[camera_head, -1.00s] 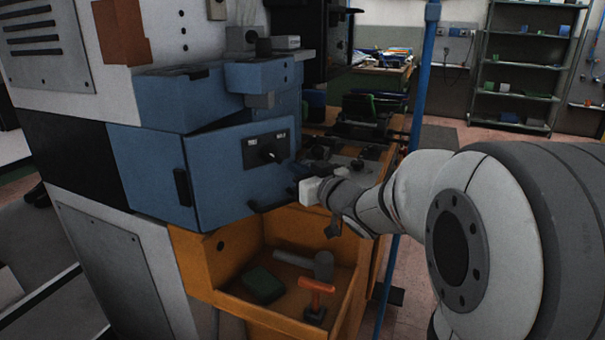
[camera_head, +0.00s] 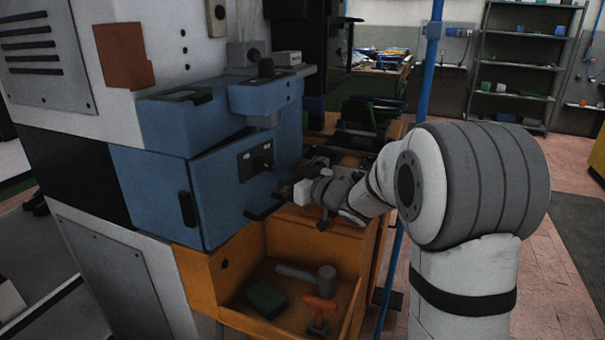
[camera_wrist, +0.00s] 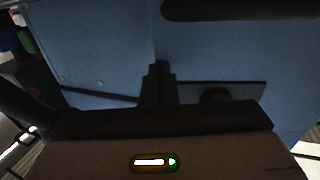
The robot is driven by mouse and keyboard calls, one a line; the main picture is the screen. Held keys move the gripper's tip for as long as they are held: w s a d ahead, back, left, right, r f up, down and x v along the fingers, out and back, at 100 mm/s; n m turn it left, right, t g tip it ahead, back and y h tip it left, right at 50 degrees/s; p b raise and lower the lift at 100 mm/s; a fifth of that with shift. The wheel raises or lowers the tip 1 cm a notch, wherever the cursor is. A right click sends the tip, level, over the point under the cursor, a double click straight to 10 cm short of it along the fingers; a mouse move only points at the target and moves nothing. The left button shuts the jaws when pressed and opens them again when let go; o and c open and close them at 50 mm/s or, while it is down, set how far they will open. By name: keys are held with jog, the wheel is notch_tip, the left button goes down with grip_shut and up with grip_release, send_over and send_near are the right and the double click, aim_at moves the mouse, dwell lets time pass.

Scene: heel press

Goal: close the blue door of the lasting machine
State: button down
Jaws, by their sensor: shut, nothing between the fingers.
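The blue door (camera_head: 222,192) is on the front of the lasting machine, below a blue upper box. It carries a black plate with a knob (camera_head: 262,163), a dark bar handle (camera_head: 264,207) low on its right, and a black latch piece at its left edge. It stands out at an angle, with a dark gap above its top edge. My gripper (camera_head: 284,196) is at the door's right edge, shut and empty. In the wrist view its fingertips (camera_wrist: 160,72) are close to the blue surface, between the knob plate and an edge line; contact cannot be told.
An orange tray (camera_head: 205,275) below the door holds a hammer (camera_head: 318,305), a grey mallet (camera_head: 326,277) and a green block (camera_head: 265,298). A blue post (camera_head: 427,75) stands behind my arm. Open floor lies to the right.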

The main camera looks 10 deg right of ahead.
jog(key=x, duration=0.3)
jog(key=shift+w+a, duration=0.25)
jog(key=shift+a, duration=0.05)
jog(key=shift+w+a+p, duration=0.3)
jog(key=shift+a, duration=0.15)
jog(key=shift+a+r, duration=0.1)
jog(key=shift+r, duration=0.2)
